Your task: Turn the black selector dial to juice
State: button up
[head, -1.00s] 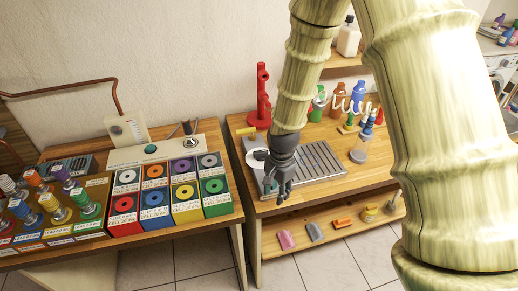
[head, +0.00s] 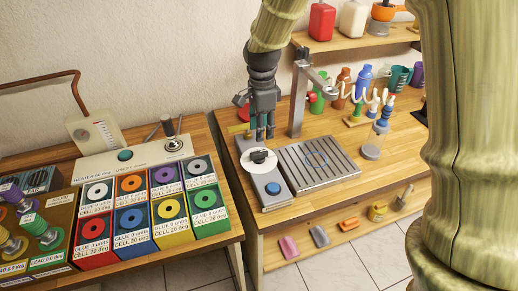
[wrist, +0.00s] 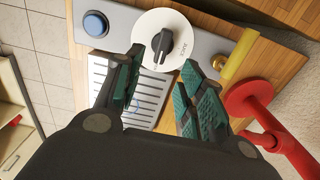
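The black selector dial (head: 259,156) sits on a round white plate on the grey panel of the right table. In the wrist view the dial (wrist: 162,45) lies just beyond my fingertips, on its white plate (wrist: 177,24), where one printed label is partly readable and the rest is hidden or too small. My gripper (head: 263,136) hangs above and behind the dial. In the wrist view its two teal-padded fingers (wrist: 165,68) are apart with nothing between them. A blue button (head: 273,188) is on the same panel in front of the dial.
A ribbed metal tray (head: 318,168) lies right of the panel, with a metal spout post (head: 298,98) behind it. Bottles stand farther right.

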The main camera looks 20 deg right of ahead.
aim_at(259, 152)
jog(key=f, duration=0.3)
jog(key=f+p, duration=0.1)
jog(key=f, duration=0.2)
jog(key=f+p, duration=0.1)
jog(key=f, duration=0.2)
jog(key=shift+w+a+f, duration=0.1)
jog(key=shift+a+f, duration=0.25)
grip_shut()
